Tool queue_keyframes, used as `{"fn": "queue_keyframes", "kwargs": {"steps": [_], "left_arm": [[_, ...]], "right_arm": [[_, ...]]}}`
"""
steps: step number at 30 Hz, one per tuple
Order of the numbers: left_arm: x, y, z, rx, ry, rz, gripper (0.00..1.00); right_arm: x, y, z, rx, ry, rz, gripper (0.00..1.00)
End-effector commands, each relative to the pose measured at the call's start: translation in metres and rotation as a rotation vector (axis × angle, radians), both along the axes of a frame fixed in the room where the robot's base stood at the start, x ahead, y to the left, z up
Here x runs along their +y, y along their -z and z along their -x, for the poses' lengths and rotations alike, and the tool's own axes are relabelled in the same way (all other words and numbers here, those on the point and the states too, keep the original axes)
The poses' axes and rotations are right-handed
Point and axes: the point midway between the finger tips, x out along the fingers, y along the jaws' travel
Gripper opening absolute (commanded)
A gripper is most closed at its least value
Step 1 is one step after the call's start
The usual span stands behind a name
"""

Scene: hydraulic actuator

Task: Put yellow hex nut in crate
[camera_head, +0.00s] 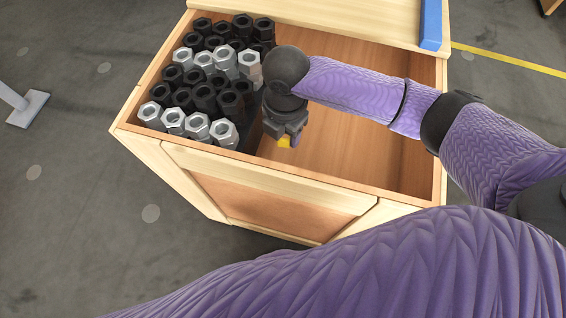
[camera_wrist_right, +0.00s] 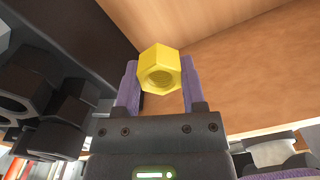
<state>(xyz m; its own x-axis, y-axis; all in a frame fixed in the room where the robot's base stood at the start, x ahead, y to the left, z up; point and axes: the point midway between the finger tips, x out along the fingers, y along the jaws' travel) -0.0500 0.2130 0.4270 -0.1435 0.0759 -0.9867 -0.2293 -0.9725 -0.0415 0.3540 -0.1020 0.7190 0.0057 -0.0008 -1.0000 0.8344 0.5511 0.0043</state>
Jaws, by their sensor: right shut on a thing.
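The yellow hex nut (camera_wrist_right: 160,70) is held between the two purple fingers of my right gripper (camera_wrist_right: 159,88) in the right wrist view. The gripper is over the crate's bare floor, just right of the block of black and silver hex parts. The gap between the nut and the crate floor is hard to judge. My left gripper is not in view.
Several black and silver hex parts (camera_head: 225,132) stand packed on the crate's left side. The crate's right half is empty, with wooden walls around it. A blue bar (camera_head: 431,25) lies on the wooden ledge at the back right.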

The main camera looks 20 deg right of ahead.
Motion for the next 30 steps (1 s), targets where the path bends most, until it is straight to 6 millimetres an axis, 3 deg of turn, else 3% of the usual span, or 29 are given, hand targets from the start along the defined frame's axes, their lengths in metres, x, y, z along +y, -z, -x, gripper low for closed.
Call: {"fn": "queue_keyframes", "kwargs": {"steps": [16, 27, 28, 30], "left_arm": [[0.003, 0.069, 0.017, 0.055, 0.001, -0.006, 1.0], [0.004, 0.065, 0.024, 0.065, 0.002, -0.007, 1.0], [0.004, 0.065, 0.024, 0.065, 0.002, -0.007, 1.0], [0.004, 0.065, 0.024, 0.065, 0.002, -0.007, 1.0]], "right_arm": [[0.0, 0.112, 0.001, 0.01, 0.001, 0.001, 0.0], [0.0, 0.113, 0.0, 0.005, 0.001, 0.0, 0.0], [0.0, 0.112, 0.0, 0.004, 0.001, -0.001, 0.59], [0.0, 0.112, 0.0, 0.004, 0.001, 0.0, 0.74]]}}
